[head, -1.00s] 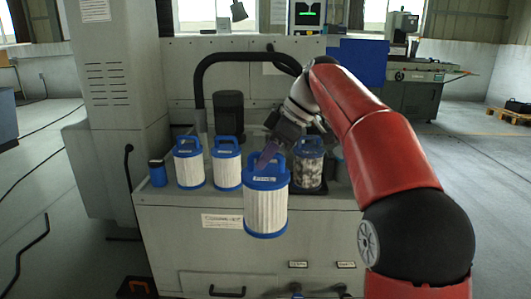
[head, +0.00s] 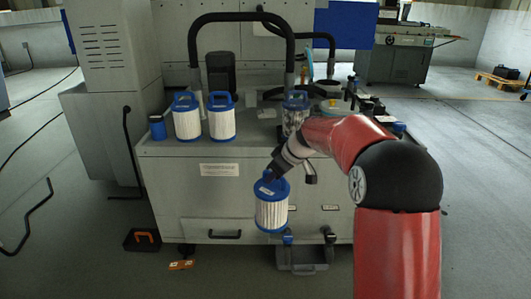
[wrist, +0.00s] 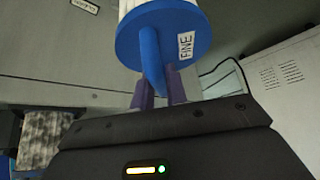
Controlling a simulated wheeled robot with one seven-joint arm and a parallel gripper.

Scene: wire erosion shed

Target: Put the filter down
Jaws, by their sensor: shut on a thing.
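The filter (head: 271,214) is a white pleated cylinder with blue end caps and a blue handle. It hangs nearly upright in front of the grey tank's front panel, below the tank top. My gripper (head: 270,181) is shut on its handle. In the wrist view, my purple fingers (wrist: 159,92) pinch the blue handle. The filter's blue cap (wrist: 165,38) carries a label reading "FINE". The filter's underside clearance is hard to judge. Two similar clean filters stand on the tank top, one at left (head: 187,123) and one beside it (head: 221,123).
A grey-looking filter (head: 294,119) stands on the tank top (head: 255,133), partly behind my arm. A small blue canister (head: 157,128) is at the left end.

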